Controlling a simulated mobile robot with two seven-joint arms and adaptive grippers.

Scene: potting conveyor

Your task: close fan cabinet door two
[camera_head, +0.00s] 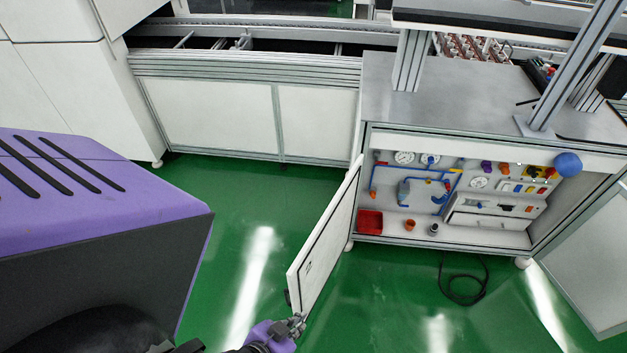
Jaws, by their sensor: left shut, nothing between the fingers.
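The cabinet (440,243) under the grey worktop stands open at the right. Its left door (328,235) is a white panel with a grey frame, swung out toward me from the cabinet's left edge. Its right door (590,262) also stands open and is cut off by the picture's right edge. No label shows which is door two. My left gripper (299,323), with a purple body behind it, is shut and empty at the lower outer end of the left door. I cannot tell whether it touches the door. My right gripper is not in view.
Inside the cabinet are gauges, blue pipes, a red bin (369,222) and small orange and grey parts. A blue ball (568,164) is at its upper right. A black cable (464,285) lies on the green floor (390,300). A conveyor (235,115) stands behind.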

